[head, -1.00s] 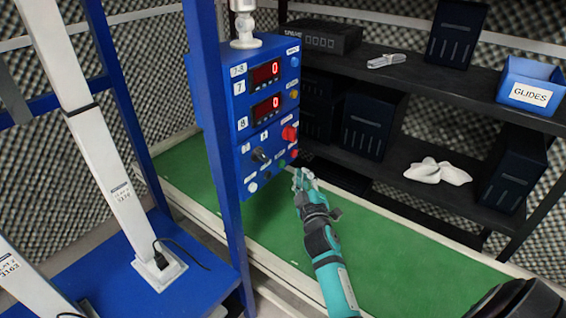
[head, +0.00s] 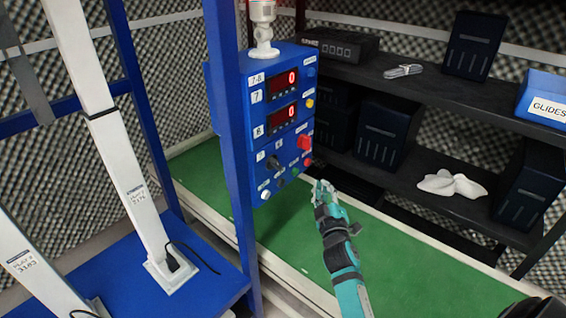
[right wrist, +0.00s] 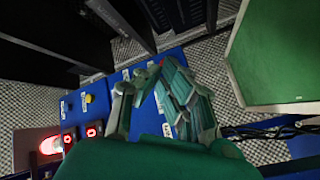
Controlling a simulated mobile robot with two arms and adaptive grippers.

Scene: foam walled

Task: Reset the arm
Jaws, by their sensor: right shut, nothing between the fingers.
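My right gripper (head: 324,186) is teal and grey and shut, with nothing held. It is just in front of and below the lower right corner of the blue control box (head: 252,130), apart from it as far as I can tell. In the right wrist view the gripper's fingers (right wrist: 150,85) point toward the blue panel (right wrist: 115,75), partly covering it. The box has two red displays (head: 283,82) reading 0, a red switch (head: 303,142), a black knob (head: 273,162) and several small buttons. My left gripper is not in view.
A beacon (head: 262,20) with a red top stands on the box. A blue post (head: 232,150) rises beside it. Dark shelves (head: 440,95) at right hold black bins (head: 385,130), a white cloth (head: 450,185) and a GLIDES bin (head: 545,97). The green surface (head: 400,260) is clear.

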